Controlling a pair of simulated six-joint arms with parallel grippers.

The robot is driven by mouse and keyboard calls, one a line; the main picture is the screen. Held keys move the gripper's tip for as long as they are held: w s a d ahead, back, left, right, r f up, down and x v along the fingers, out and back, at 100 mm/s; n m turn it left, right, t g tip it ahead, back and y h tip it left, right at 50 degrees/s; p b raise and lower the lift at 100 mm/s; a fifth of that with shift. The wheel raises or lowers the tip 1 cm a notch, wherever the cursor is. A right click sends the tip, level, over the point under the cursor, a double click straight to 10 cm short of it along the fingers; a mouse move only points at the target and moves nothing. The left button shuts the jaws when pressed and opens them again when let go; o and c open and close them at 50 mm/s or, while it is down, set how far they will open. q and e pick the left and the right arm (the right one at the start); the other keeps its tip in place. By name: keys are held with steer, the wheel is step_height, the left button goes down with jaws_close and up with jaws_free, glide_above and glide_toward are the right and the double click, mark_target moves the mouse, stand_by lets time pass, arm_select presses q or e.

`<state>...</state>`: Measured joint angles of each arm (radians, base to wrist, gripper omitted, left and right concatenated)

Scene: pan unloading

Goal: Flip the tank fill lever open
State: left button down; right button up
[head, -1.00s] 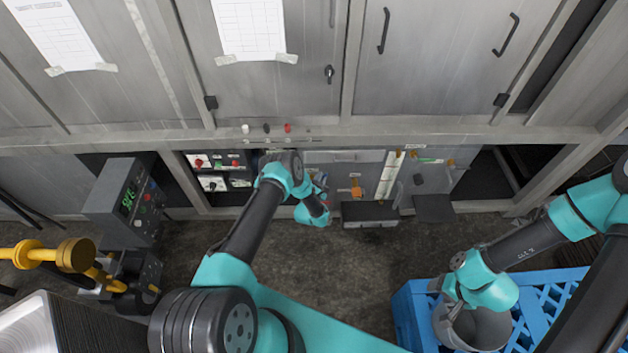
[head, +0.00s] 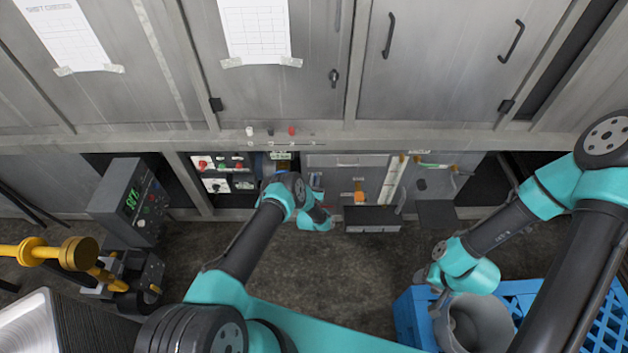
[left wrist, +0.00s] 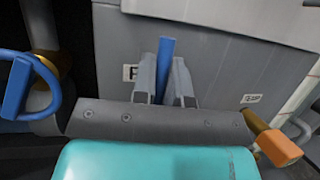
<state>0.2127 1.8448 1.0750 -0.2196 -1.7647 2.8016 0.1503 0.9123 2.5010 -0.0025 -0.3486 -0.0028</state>
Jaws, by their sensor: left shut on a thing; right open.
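The tank fill lever appears to be the blue upright bar (left wrist: 166,62) in the left wrist view, beside a small label (left wrist: 130,72) that is partly hidden. My left gripper (left wrist: 164,85) is shut on this bar, one grey finger on each side, and the bar's top sticks up between them. In the head view my left wrist is at the low grey panel, and its fingers are too small to make out. My right gripper (head: 436,284) is open at the lower right, above the rim of a grey bucket (head: 472,325), with nothing seen in it.
An orange handle (left wrist: 284,148) is close on the right of my left gripper, and a blue loop handle (left wrist: 15,87) is on its left. The bucket stands in a blue crate (head: 408,318). A control box (head: 135,203) and yellow pipe (head: 75,253) are at left.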

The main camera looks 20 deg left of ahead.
arm_select(q)
steer(key=shift+a, duration=0.1)
stand_by(0.3)
steer(key=c, duration=1.2)
jaws_free()
steer(key=shift+o, duration=0.2)
